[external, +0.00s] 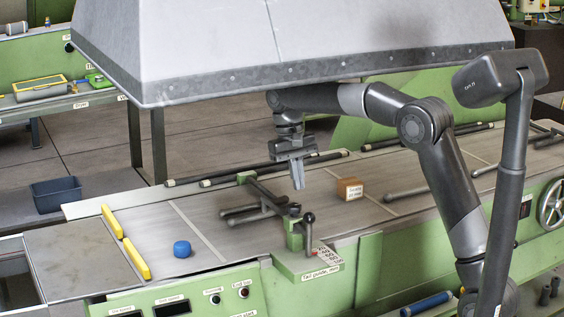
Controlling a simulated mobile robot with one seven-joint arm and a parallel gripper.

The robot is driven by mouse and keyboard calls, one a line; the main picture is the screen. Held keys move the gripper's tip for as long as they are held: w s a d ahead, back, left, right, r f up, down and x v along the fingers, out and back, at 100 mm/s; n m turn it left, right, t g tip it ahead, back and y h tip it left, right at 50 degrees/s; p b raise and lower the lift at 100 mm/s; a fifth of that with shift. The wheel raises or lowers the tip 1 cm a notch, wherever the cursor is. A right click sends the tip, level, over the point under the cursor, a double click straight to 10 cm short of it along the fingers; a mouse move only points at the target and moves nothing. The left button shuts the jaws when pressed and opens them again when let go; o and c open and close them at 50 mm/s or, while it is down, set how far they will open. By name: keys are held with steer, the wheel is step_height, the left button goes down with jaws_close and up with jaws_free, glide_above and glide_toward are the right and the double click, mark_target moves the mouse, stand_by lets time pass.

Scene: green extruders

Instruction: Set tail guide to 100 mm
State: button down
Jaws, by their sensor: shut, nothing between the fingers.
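The tail guide (268,196) is a grey bar assembly on green posts, standing on the machine's flat bed. Its dark-knobbed lever (309,222) is upright at the near edge, beside a white numbered scale (325,256). The label (320,273) reads "Tail guide, mm". The scale is too small to read the setting. My gripper (298,187) points down above the bed, its fingers together and empty. In the picture it is just above the guide's lever and right of the guide's bars. I cannot tell its exact height.
A small orange-brown block (350,188) sits on the bed to the right. A large grey hood (290,50) hangs over the bed. A green control panel (180,297) fronts the machine.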

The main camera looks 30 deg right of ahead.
steer(key=shift+m+g+y, duration=0.6)
steer(key=shift+m+y, duration=0.2)
steer(key=w+d+r, duration=0.2)
steer(key=r, duration=0.1)
steer(key=shift+w+d, duration=0.15)
steer(key=shift+f, duration=0.2)
steer(key=x, duration=1)
steer(key=shift+r, duration=0.1)
steer(key=s, duration=0.6)
steer(key=shift+s, duration=0.35)
